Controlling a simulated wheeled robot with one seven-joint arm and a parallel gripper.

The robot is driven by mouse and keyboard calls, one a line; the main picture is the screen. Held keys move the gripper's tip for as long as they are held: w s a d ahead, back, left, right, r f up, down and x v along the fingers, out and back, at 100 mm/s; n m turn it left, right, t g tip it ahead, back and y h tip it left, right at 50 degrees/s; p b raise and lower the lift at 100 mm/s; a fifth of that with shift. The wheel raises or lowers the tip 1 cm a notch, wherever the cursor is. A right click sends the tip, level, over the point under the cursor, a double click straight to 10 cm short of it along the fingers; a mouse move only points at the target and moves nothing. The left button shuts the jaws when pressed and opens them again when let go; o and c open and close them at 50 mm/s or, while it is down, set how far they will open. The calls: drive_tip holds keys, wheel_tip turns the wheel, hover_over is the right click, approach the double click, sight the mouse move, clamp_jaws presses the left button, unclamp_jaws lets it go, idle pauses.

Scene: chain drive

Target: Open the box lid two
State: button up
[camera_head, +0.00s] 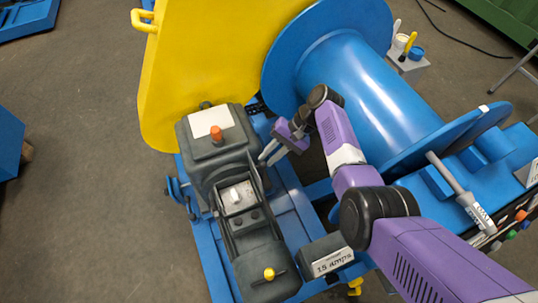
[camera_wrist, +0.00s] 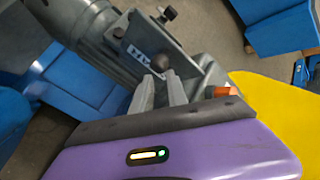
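A dark grey box lid with a white label and an orange knob (camera_head: 216,133) tops the grey machine housing (camera_head: 199,171) in the head view. The orange knob also shows in the wrist view (camera_wrist: 217,92). My gripper (camera_head: 266,159) is just right of this housing, its two pale fingers pointing at its side. In the wrist view, my gripper (camera_wrist: 162,79) has its fingers apart with nothing between them. A dark round knob (camera_wrist: 160,62) on a grey, labelled face lies just beyond the fingertips. I cannot tell which lid is number two.
A yellow guard (camera_head: 205,60) stands behind the housing, and a large blue drum (camera_head: 365,90) is to the right. A small grey box labelled 15 amps (camera_head: 327,258) and a yellow knob (camera_head: 269,273) are in front.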

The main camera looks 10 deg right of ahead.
drive_tip(key=o, duration=0.5)
drive_tip(key=shift+s+f+g, duration=0.4)
drive_tip(key=shift+s+f, duration=0.3)
drive_tip(key=shift+s, duration=0.35)
drive_tip(key=shift+r, duration=0.1)
drive_tip(key=v, duration=0.8)
drive_tip(key=shift+w+r, duration=0.1)
drive_tip(key=shift+w, duration=0.2)
